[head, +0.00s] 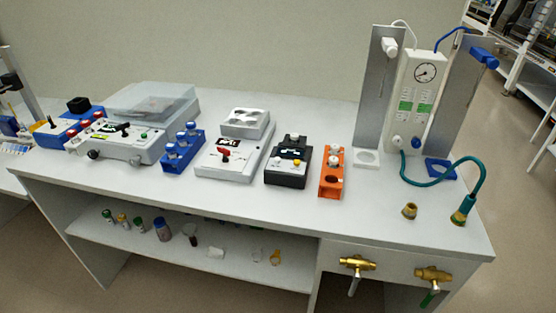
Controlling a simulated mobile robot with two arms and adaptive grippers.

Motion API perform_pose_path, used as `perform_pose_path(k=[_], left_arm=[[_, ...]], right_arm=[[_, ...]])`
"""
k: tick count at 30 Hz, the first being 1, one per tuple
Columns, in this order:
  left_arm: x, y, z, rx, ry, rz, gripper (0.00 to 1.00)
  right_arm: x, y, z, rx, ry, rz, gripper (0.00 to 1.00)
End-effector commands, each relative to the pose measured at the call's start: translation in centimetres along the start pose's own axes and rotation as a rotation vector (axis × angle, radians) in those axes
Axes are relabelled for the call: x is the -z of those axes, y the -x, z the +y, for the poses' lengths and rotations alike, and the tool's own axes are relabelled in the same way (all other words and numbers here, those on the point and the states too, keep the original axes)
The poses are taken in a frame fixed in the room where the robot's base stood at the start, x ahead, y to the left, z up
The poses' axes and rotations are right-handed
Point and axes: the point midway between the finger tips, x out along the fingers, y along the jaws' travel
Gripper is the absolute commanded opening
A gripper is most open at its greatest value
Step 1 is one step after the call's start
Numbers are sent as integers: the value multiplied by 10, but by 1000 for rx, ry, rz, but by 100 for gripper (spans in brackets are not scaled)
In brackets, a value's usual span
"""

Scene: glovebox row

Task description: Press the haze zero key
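No key label is legible, so I cannot tell which key is the haze zero key. A small black instrument (287,168) stands mid-bench, with a small display and pale and yellow knobs or keys on its top. Left of it is a white instrument (229,165) with a dark display, a red control (225,155) and a grey block at its back. Further left a larger white instrument (118,141) has a display, small buttons and a translucent grey cover. Neither of my grippers is in view.
A gauge panel (415,92) with tall metal plates and a green hose (478,170) stands at the right. Brass valves (357,263) project at the front. The bench's front strip is mostly clear.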

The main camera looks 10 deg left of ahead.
Motion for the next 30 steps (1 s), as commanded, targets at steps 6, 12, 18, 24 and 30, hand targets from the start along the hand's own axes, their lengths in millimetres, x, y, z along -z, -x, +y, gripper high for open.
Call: perform_pose_path(k=[6, 12, 18, 24, 30], left_arm=[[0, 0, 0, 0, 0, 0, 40], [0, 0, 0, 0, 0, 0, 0], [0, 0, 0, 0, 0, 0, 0], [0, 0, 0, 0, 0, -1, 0], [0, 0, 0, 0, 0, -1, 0]], right_arm=[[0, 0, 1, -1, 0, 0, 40], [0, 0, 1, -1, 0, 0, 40], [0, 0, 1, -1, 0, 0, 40], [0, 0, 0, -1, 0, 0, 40], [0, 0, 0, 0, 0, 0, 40]])
